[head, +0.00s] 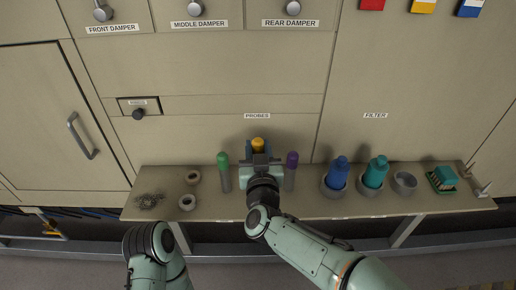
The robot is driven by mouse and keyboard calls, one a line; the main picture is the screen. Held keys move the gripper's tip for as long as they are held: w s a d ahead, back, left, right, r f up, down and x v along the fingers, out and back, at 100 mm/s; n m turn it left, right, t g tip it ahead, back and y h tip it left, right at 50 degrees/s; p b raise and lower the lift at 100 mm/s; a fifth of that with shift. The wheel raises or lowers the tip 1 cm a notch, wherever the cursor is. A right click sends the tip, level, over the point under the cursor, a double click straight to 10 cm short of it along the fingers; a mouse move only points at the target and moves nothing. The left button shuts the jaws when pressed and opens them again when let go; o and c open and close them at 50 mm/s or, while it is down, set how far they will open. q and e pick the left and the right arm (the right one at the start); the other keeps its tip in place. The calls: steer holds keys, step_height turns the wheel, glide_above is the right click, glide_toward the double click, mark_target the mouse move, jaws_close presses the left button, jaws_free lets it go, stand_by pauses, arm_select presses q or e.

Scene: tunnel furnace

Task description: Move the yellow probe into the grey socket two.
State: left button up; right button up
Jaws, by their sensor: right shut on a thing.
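The yellow probe (258,143) shows as a yellow cap at the middle of the shelf, under the PROBES label. My right gripper (259,157) is shut on it; the fingers and wrist hide the lower part of the probe. A green probe (223,160) stands to its left and a purple probe (292,159) to its right. No socket marked two can be read; I cannot tell which thing is grey socket two, or whether the probe's lower end is in a socket. Part of my left arm shows at the lower left, but its gripper does not show.
The shelf (235,210) carries two grey rings (187,202) and a dark tangled item (149,201) at left. At right are blue (338,171) and teal (375,170) bottles in grey holders, an empty grey holder (404,182) and a green box (443,179). A panel rises behind.

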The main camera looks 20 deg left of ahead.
steer(key=shift+f+b, duration=1.15)
steer(key=shift+f, duration=0.85)
steer(key=shift+f, duration=0.15)
steer(key=shift+f, duration=0.35)
steer(key=o, duration=1.2)
steer(key=shift+c, duration=0.2)
steer(key=v, duration=0.7)
